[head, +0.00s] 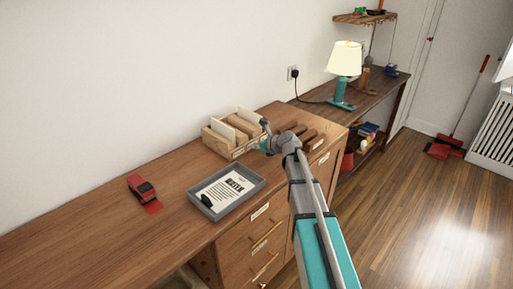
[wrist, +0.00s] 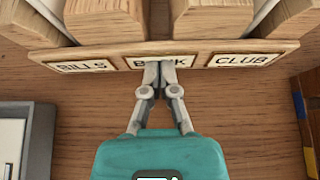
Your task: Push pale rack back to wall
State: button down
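The pale wooden rack (head: 222,143) stands on the desk near the wall, with upright cards or envelopes in its slots. The head view does not clearly show whether its back touches the wall. In the wrist view its front strip (wrist: 105,62) carries three labels, the outer ones reading BILLS and CLUB. My gripper (wrist: 160,66) is in front of the middle label and partly covers it. Its fingers are together with nothing between them, and the tips look to be at or touching the strip. In the head view my gripper (head: 265,143) is at the rack's front right, partly hidden by my arm.
A grey tray (head: 226,203) with a printed sheet lies in front of the rack. A red tape dispenser (head: 142,187) stands to the left. A dark wooden object (head: 314,131) is right of my gripper. A teal lamp (head: 342,92) stands on the farther table. The desk's left is mostly clear.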

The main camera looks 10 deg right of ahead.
aim_at(252, 142)
jog(key=shift+w+a, duration=0.4)
jog(key=shift+w, duration=0.15)
jog(key=shift+w+a, duration=0.75)
jog(key=shift+w, duration=0.3)
jog(key=shift+s, duration=0.1)
jog(key=shift+s+d, duration=0.75)
jog(key=shift+s, duration=0.25)
jog(key=shift+s+d, duration=0.75)
jog(key=shift+s, duration=0.2)
jog(key=shift+r, duration=0.15)
notch_tip(252, 142, up, 8)
jog(key=p, duration=0.8)
